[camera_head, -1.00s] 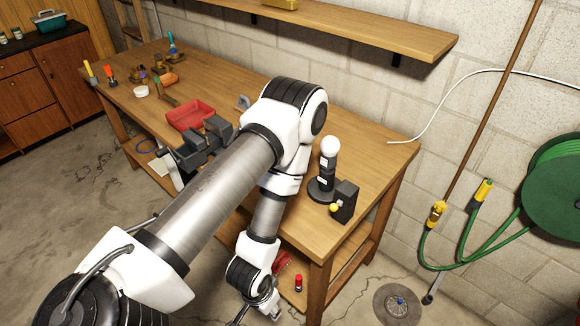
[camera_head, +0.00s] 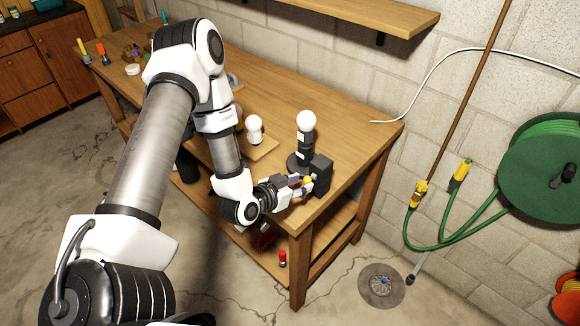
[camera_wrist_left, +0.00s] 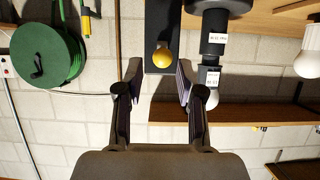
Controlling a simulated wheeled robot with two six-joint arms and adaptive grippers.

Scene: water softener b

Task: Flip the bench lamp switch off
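The bench lamp (camera_head: 304,145) stands upright near the right end of the workbench, with a white round bulb on a black, labelled stem. Beside its base is a black switch box (camera_head: 322,172) with a yellow knob (camera_head: 308,180). My left gripper (camera_head: 302,187) is at the box's front, partly overlapping it in the head view. In the left wrist view the gripper (camera_wrist_left: 158,80) is open, one finger to each side of the yellow knob (camera_wrist_left: 162,57), with nothing held. The lamp (camera_wrist_left: 213,40) appears inverted there. I cannot tell whether fingers touch the knob. My right gripper is not in view.
A second white bulb (camera_head: 255,128) stands on a wooden board left of the lamp. The workbench (camera_head: 340,125) is clear behind the lamp. A green hose reel (camera_head: 550,165) hangs on the wall at right. A wall shelf (camera_head: 370,18) runs above the bench.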

